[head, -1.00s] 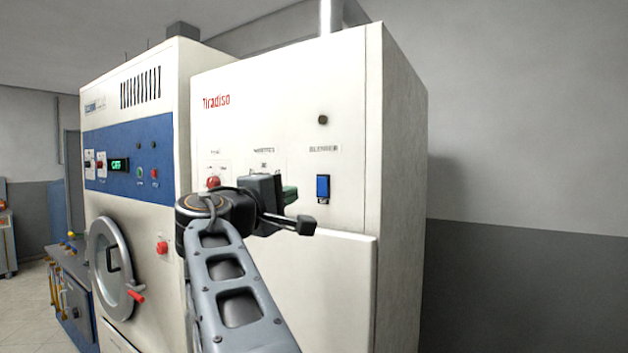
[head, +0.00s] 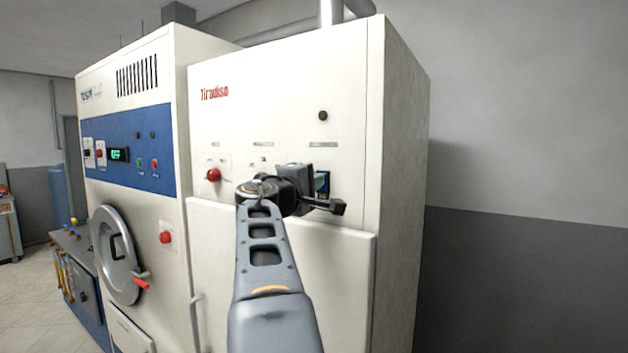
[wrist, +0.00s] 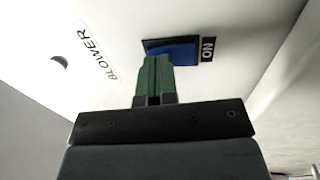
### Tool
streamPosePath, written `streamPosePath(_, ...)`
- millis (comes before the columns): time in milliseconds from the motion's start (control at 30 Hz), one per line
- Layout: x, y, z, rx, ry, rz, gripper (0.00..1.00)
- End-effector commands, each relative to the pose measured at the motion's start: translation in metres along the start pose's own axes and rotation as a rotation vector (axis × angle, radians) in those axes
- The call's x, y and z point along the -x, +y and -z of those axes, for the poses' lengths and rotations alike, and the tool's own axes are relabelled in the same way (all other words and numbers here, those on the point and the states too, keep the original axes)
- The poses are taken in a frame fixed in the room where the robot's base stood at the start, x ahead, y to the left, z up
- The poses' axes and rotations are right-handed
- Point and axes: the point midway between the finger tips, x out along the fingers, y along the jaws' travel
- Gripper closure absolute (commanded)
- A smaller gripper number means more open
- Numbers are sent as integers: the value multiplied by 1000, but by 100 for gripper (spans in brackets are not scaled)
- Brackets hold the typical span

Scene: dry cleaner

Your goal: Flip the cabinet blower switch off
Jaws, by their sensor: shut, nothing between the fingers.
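The blower switch is a blue rocker in a dark frame. In the wrist view the blue rocker (wrist: 172,51) lies just beyond my fingertips, with an "ON" label (wrist: 208,48) on one side and a "BLOWER" label (wrist: 97,52) on the other. My gripper (wrist: 155,62) is shut and empty, its green fingers together and overlapping the near edge of the rocker in this view. I cannot tell whether the tips touch it.
The white cabinet (head: 265,115) carries a red knob (head: 213,175) to the left of my gripper and a small dark round hole (head: 323,115) above the switch. A machine with a blue panel (head: 128,150) and round door stands left. Right of the cabinet is bare wall.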

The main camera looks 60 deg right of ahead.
Motion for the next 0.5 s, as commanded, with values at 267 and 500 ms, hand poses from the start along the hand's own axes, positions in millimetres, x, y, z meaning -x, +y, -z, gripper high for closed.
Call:
streamPosePath(267, -5, 0, 0, 0, -1, 1, 100)
streamPosePath(500, -3, 1, 0, 0, 0, 1, 100)
